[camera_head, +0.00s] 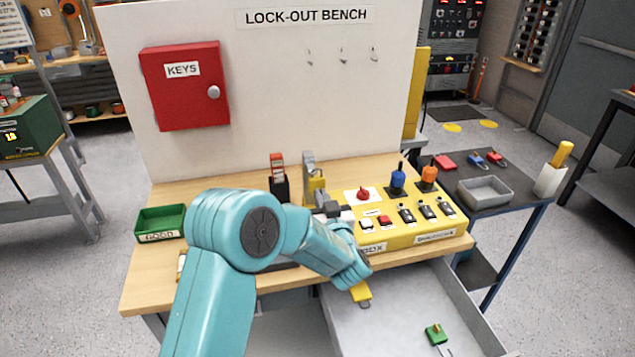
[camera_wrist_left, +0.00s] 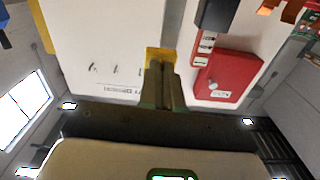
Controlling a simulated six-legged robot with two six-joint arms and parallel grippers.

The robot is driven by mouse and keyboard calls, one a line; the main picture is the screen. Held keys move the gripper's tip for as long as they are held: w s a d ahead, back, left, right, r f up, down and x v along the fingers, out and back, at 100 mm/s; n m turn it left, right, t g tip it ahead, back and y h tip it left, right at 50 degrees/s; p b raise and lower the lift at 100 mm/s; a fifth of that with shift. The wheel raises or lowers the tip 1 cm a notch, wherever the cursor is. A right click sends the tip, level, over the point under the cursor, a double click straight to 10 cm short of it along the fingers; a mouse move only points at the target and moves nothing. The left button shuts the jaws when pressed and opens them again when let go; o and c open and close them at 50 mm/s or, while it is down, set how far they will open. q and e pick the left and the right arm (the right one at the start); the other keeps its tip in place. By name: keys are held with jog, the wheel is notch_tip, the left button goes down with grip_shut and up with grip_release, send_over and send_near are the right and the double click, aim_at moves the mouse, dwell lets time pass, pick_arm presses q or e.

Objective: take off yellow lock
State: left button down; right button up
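The yellow lock (camera_head: 317,184) hangs at a grey upright hasp (camera_head: 309,161) on the bench. My left arm reaches across the bench front, and its gripper (camera_head: 328,207) is at the lock from the near side. In the left wrist view, which looks toward the board upside down, the fingers (camera_wrist_left: 163,85) are close together with the yellow lock (camera_wrist_left: 160,53) at their tips. They look shut on it, though the fingers hide the contact and the shackle. My right gripper is not in view.
A black block with a red tag (camera_head: 278,166) stands left of the lock. The yellow switch panel (camera_head: 440,236) is on the right. A green tray (camera_head: 160,223) sits at left. The open drawer (camera_head: 390,325) holds a green item (camera_head: 435,334); a yellow item (camera_head: 361,293) shows below my arm.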

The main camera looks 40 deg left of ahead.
pick_arm(q)
jog(key=m+p, duration=0.4)
jog(key=m, duration=0.2)
jog(key=shift+r, duration=0.1)
jog(key=shift+w+f, duration=0.1)
jog(key=shift+f, duration=0.1)
jog(key=c, duration=1.3)
grip_release()
jog(key=shift+b+v, duration=0.45)
jog(key=shift+v, duration=2.6)
jog(key=b+v, duration=0.3)
jog(key=v, duration=1.3)
jog(key=shift+r, duration=0.1)
jog(key=shift+s, duration=0.25)
